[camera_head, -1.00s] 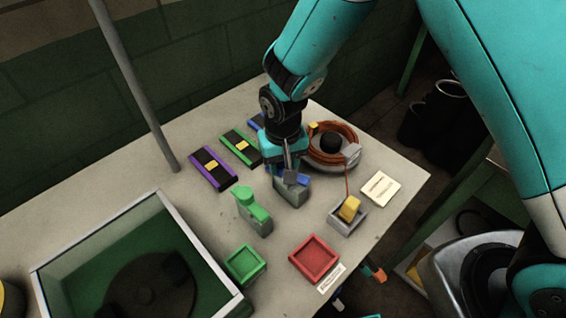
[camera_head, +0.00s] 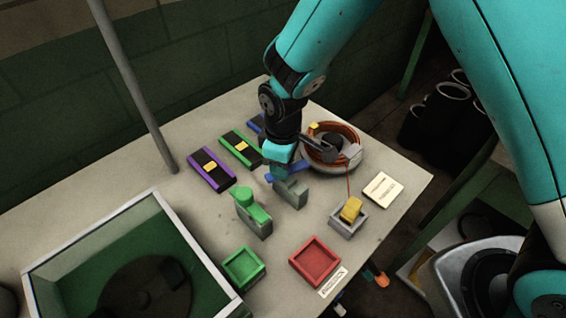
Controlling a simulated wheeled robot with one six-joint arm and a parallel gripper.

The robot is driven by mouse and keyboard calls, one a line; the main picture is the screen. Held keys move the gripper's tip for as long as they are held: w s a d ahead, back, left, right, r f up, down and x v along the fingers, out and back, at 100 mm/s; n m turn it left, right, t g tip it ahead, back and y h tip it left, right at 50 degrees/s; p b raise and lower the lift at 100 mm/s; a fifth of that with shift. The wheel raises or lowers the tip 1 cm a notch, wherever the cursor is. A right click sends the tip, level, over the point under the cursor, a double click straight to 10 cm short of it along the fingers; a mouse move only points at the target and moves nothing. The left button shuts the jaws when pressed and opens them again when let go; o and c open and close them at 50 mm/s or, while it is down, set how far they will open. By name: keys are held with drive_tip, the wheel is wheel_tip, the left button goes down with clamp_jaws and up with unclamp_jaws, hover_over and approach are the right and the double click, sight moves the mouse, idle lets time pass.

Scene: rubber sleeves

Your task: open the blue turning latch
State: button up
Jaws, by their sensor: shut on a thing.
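The blue turning latch (camera_head: 270,178) sits on a small grey block (camera_head: 291,194) in the middle of the table. Only parts of its blue handle show, at the left of the block's top and behind it; my gripper hides the rest. My gripper (camera_head: 279,172) points down over the latch, shut on its handle. The gripper is turned, with one dark part sticking out to the right toward the coil. The exact finger contact is hidden.
A green latch (camera_head: 252,207) on its own block stands close at left. Green (camera_head: 243,268) and red (camera_head: 316,262) trays lie in front, a grey box with a yellow block (camera_head: 351,210) at right. An orange coil (camera_head: 335,160) is behind right; purple (camera_head: 212,170) and green-edged strips are behind left.

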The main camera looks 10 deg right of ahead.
drive_tip(key=shift+n, duration=1.6)
drive_tip(key=o, duration=0.9)
wheel_tip(320, 180, up, 18)
drive_tip(key=b, duration=0.2)
drive_tip(key=shift+f+b, duration=0.25)
drive_tip(key=shift+b, duration=0.1)
